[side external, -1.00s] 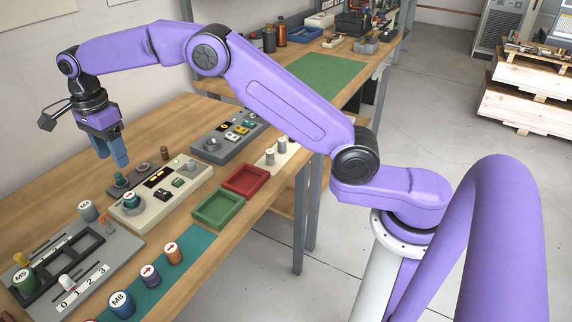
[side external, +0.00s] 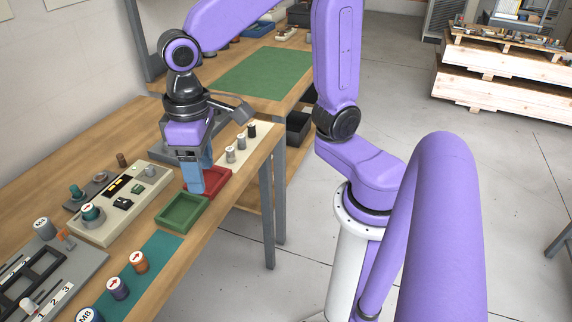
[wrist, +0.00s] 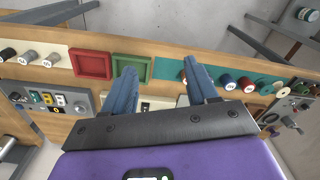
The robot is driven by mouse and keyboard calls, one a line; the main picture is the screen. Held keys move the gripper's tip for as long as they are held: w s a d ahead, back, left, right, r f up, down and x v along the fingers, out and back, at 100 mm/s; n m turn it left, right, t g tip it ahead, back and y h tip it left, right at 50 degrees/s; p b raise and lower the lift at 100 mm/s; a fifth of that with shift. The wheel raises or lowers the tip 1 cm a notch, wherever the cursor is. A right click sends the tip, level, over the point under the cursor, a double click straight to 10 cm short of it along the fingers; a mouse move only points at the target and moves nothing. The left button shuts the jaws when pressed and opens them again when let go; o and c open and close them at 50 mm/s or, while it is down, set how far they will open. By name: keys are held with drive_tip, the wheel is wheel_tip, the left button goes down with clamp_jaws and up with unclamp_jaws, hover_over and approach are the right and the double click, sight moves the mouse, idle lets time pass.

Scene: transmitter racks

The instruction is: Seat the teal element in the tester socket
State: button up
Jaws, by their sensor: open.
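In the side view, a teal element (side external: 90,212) with a red arrow on its white top stands upright at the near left end of the cream tester (side external: 103,226). I cannot tell how deep it sits, and no socket opening shows beneath it. Another teal piece (side external: 76,192) stands on a small dark plate behind the tester. My gripper (side external: 194,186) is open and empty, pointing down over the red tray, to the right of the tester and apart from the teal element. In the wrist view my gripper (wrist: 163,77) has its fingers spread; its body hides most of the tester.
The red tray (side external: 217,187) and green tray (side external: 164,219) lie along the bench front. A teal mat (side external: 165,246) holds an orange element (side external: 137,262), a purple element (side external: 118,289) and a blue one. Grey and black cylinders (side external: 241,143) stand beyond the red tray. A grey rack (side external: 70,262) is at left.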

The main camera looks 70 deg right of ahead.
drive_tip(key=s+d+f+n, duration=0.3)
drive_tip(key=s+d+n, duration=0.5)
drive_tip(key=s, duration=0.5)
drive_tip(key=shift+d+f+n, duration=0.3)
drive_tip(key=shift+d, duration=0.55)
drive_tip(key=shift+w, duration=0.1)
idle(0.6)
